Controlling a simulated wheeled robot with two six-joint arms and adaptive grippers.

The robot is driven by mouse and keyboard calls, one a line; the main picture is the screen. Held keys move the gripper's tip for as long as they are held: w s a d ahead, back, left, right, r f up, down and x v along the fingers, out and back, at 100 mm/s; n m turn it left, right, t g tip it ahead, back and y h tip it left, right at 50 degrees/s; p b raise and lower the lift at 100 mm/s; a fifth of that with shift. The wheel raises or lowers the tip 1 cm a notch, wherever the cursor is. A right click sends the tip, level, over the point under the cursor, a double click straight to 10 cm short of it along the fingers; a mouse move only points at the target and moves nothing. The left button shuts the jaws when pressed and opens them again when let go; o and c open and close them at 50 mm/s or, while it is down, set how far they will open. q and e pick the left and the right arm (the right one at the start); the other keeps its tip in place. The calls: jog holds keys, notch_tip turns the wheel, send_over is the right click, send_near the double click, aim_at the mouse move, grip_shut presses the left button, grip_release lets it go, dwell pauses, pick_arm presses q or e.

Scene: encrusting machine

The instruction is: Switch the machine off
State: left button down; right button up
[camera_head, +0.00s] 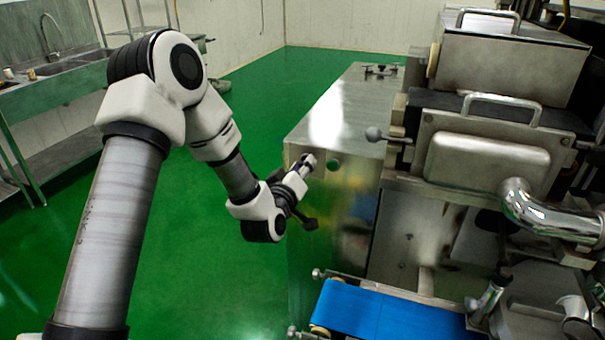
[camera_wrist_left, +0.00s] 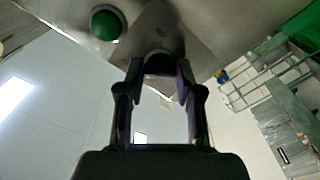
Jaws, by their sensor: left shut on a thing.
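The machine (camera_head: 345,110) is a steel cabinet with an upper unit on its right. On its end panel sits a round green button (camera_head: 333,163), which also shows at the top left of the left wrist view (camera_wrist_left: 107,23). Beside it is a dark round switch knob (camera_wrist_left: 162,58) between my fingertips. My left gripper (camera_head: 308,162) reaches the panel's upper part, left of the green button in the head view. In the left wrist view its fingers (camera_wrist_left: 160,70) are shut on the knob, partly hiding it. The knob's setting cannot be told. My right gripper is out of view.
A blue conveyor belt (camera_head: 385,312) lies low in front of the machine, with a bent steel pipe (camera_head: 545,215) to the right. A lever with a ball end (camera_head: 374,134) juts out above the cabinet. Green floor (camera_head: 215,270) is clear left of it; a sink (camera_head: 85,72) stands far left.

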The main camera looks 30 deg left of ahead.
pick_arm(q)
jog(key=c, duration=1.9)
grip_release()
jog(key=shift+r+n, duration=0.2)
jog(key=shift+n, duration=0.1)
grip_shut()
jog(key=o, duration=1.1)
grip_release()
jog(key=shift+o, duration=0.2)
jog(key=shift+f, duration=0.1)
jog(key=v, duration=0.7)
jog(key=shift+s, duration=0.3)
